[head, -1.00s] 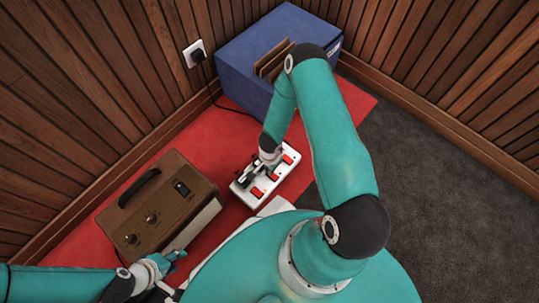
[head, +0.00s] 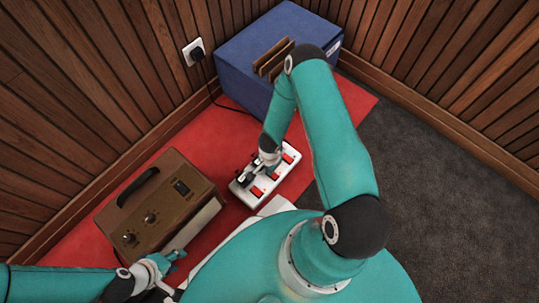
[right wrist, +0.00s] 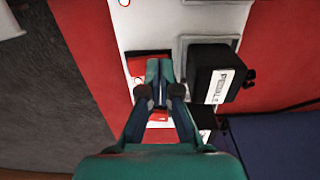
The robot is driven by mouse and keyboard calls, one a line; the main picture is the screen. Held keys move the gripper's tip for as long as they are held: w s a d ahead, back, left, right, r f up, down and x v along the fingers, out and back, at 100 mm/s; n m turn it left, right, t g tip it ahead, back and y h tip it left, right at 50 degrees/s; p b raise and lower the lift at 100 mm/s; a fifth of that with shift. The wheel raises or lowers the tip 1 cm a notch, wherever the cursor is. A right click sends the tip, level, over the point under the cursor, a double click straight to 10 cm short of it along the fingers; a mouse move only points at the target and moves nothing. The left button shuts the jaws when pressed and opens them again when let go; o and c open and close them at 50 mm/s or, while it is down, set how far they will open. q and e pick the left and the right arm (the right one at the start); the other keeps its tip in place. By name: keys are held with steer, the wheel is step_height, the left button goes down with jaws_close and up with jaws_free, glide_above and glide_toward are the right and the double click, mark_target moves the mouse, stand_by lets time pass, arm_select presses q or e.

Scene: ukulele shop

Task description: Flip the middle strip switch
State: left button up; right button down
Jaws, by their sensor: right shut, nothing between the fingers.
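A white power strip (head: 244,184) with red switches lies on the red mat. In the head view one red switch (head: 288,158) shows at its far end and another (head: 257,191) at its near end; my right gripper (head: 259,166) is over the middle part and partly hides it. In the right wrist view the shut, empty fingers (right wrist: 160,68) are over the strip (right wrist: 155,25), right by a red switch (right wrist: 140,66). I cannot tell whether they touch it or which way it is tipped. My left gripper (head: 176,259) is beside the brown box, its opening unclear.
A black plug with a white label (right wrist: 215,82) sits in the strip right of my fingers. A brown amplifier-like box (head: 160,205) stands to the left. A blue box (head: 270,60) stands behind the strip. A wall socket (head: 196,52) holds a plugged cord.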

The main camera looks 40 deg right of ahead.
steer(key=shift+r+p, duration=2.9)
steer(key=shift+r, duration=0.6)
